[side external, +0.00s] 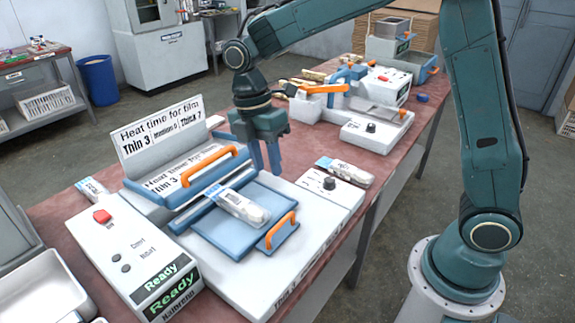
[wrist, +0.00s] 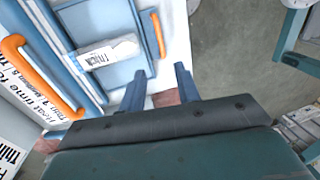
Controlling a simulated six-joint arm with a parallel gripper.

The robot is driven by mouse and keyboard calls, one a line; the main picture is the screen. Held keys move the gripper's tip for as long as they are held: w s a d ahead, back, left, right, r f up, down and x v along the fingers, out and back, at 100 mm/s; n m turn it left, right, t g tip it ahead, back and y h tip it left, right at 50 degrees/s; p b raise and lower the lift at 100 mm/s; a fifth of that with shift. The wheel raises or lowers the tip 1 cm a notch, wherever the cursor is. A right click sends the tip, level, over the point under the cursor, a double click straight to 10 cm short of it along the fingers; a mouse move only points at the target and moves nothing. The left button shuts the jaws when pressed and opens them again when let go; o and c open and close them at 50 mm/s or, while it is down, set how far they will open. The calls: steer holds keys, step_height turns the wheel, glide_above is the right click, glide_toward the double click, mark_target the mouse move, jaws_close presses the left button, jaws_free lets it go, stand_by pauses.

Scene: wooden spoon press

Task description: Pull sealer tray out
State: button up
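The sealer (side external: 190,285) is a white machine with a raised lid that has an orange handle (side external: 209,166). Its blue tray (side external: 213,237) has an orange pull handle (side external: 281,231) at its right end. A labelled clear packet (side external: 240,207) lies across the tray. In the wrist view the tray (wrist: 118,80), its handle (wrist: 158,35) and the packet (wrist: 108,53) show beyond the fingers. My gripper (side external: 265,170) is open and empty, fingers pointing down, above and behind the tray. Its two blue fingers stand apart in the wrist view (wrist: 160,82).
A control box with a knob (side external: 329,184) and another packet (side external: 344,171) sit right of the tray. A red button (side external: 102,216) and "Ready" displays (side external: 166,287) are on the sealer's left. More machines (side external: 375,120) stand farther along the red bench (side external: 300,142).

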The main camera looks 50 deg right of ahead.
mark_target(280, 223)
steer(key=shift+f, duration=0.1)
steer(key=s+f, duration=0.1)
steer(key=f, duration=0.3)
steer(key=s+f, duration=0.1)
steer(key=f, duration=0.8)
steer(key=shift+s+f, duration=0.15)
steer(key=shift+s, duration=0.25)
jaws_close()
